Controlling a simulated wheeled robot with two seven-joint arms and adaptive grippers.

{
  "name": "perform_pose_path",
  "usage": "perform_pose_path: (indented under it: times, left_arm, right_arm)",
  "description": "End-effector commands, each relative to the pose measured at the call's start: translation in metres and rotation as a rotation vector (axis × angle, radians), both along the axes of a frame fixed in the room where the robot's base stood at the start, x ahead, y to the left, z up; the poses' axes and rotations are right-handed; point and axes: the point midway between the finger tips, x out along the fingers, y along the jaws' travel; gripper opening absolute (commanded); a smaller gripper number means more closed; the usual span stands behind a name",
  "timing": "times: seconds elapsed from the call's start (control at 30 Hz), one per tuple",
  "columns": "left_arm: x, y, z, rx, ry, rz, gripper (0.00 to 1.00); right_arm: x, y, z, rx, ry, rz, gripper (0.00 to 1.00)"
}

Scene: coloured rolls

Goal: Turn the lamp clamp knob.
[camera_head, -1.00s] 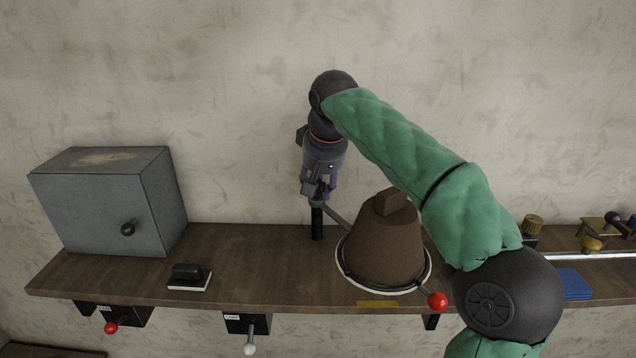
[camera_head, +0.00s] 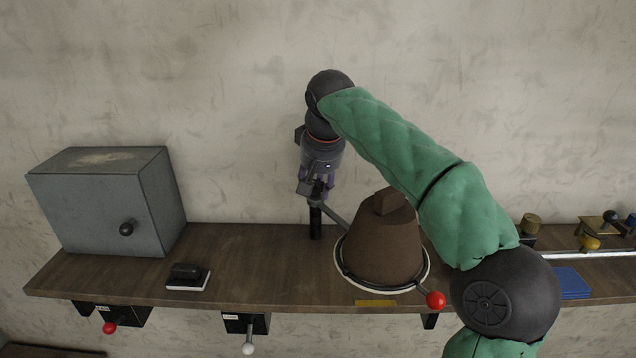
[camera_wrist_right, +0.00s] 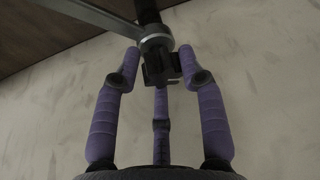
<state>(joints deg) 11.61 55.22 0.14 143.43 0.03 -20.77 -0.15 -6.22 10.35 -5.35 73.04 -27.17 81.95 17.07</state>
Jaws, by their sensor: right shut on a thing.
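The lamp has a dark post (camera_head: 316,224) on the wooden shelf, a grey slanting arm (camera_head: 334,217) and a brown shade (camera_head: 380,250). My right gripper (camera_head: 315,192) comes down from above onto the top of the post, where the arm joins it. In the right wrist view, the purple fingers of my right gripper (camera_wrist_right: 160,66) are around the dark clamp knob (camera_wrist_right: 158,67), below a round grey joint (camera_wrist_right: 156,40). The gripper is shut on the knob. In the head view the fingers mostly hide the knob. My left gripper is not in view.
The wooden shelf (camera_head: 240,270) runs along the wall. A grey metal box (camera_head: 85,210) stands at its left, with a black-handled block (camera_head: 188,276) beside it. A red ball handle (camera_head: 436,300) sticks out by the shade. Blue sheets (camera_head: 569,284) lie at the right.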

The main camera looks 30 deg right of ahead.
Motion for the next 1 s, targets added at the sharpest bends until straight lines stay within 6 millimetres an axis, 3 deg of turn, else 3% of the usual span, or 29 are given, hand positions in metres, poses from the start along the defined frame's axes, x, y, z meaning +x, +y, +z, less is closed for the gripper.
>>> perform_pose_path:
  times: [0.27, 1.0]
  left_arm:
    - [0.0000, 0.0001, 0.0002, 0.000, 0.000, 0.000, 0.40]
    - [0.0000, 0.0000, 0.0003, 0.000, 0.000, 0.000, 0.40]
  right_arm:
    - [0.0018, 0.0018, 0.0027, 0.001, -0.010, -0.129, 0.08]
    - [0.0048, 0.0030, 0.0035, 0.003, -0.013, -0.825, 0.08]
